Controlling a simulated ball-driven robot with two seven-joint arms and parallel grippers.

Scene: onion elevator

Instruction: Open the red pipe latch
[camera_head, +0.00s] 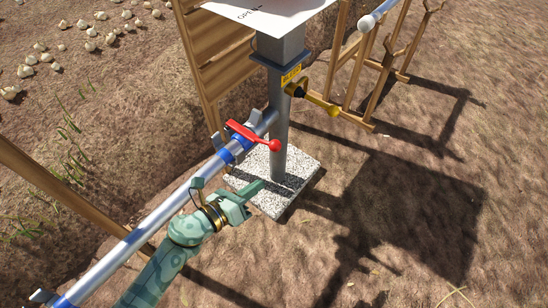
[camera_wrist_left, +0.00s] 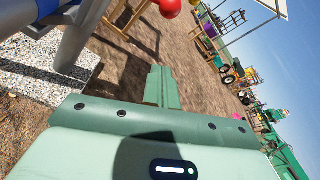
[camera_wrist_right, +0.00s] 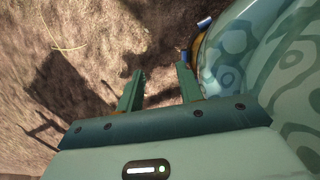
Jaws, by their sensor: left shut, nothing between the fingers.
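The red pipe latch (camera_head: 245,132) sits on a silver pipe (camera_head: 150,222) with blue bands, close to the grey post. Its lever ends in a red ball (camera_head: 274,145) that points to the right, across the pipe. The ball also shows at the top of the left wrist view (camera_wrist_left: 170,8). My left gripper (camera_head: 256,190) is shut and empty, below the latch and apart from it, over the stone base. Its closed fingers show in the left wrist view (camera_wrist_left: 161,82). My right gripper (camera_wrist_right: 159,82) is open and empty above bare ground; it is not visible in the head view.
The grey post (camera_head: 277,110) stands on a speckled stone base (camera_head: 272,204) and carries a yellow-handled valve (camera_head: 320,101) and a white sign (camera_head: 270,14). Wooden slats (camera_head: 215,60) and a wooden rack (camera_head: 375,75) stand behind. Bare ground at the right is free.

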